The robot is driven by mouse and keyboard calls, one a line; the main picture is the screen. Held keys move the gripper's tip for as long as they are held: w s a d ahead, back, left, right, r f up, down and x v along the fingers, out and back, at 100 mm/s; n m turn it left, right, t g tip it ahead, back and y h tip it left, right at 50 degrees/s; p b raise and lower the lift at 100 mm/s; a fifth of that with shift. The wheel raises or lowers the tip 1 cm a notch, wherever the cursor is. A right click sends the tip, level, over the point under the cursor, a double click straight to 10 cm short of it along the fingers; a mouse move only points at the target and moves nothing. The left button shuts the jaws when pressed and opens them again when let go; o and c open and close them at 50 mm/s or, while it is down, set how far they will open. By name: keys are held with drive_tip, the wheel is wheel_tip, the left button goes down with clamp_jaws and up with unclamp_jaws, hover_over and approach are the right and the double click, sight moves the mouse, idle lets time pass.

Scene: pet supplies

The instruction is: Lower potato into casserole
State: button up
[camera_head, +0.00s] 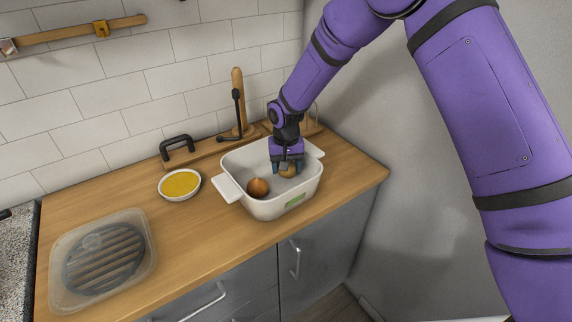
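The white casserole (267,208) stands on the wooden counter, with a handle at each end and a green label on its front. A brown, onion-like round item (257,187) lies inside it at the front left. My gripper (288,170) points down inside the casserole's rim towards the back right. The tan potato (288,173) is between its two blue fingertips, and the fingers appear closed on its sides. I cannot tell whether the potato touches the casserole floor.
A bowl of yellow contents (180,184) stands left of the casserole. A clear lidded container (102,262) is at the front left. Wooden boards (212,152) and a wooden post (239,100) stand behind by the tiled wall. The counter between bowl and container is clear.

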drive_tip(key=shift+f, duration=1.1)
idle(0.6)
drive_tip(key=o, duration=1.1)
wheel_tip(320, 180, up, 11)
drive_tip(key=shift+f, duration=0.15)
drive_tip(key=s+d+r+t, duration=0.1)
drive_tip(key=s+d+r, duration=0.5)
drive_tip(key=d+r, duration=0.4)
drive_tip(key=s+d+r+t, duration=0.2)
drive_tip(key=s+d+r, duration=0.4)
drive_tip(key=d+r, duration=0.5)
drive_tip(key=s+d+r, duration=0.2)
drive_tip(key=s+d, duration=0.1)
drive_tip(key=s, duration=0.4)
drive_tip(key=s+d+r+m+t, duration=0.1)
drive_tip(key=s+d+r, duration=0.1)
drive_tip(key=s, duration=0.6)
drive_tip(key=s+d+r+t, duration=0.1)
drive_tip(key=s+d+r, duration=0.1)
drive_tip(key=s+d, duration=0.2)
drive_tip(key=s, duration=0.3)
drive_tip(key=shift+s+d+m, duration=0.2)
drive_tip(key=shift+s+m, duration=0.1)
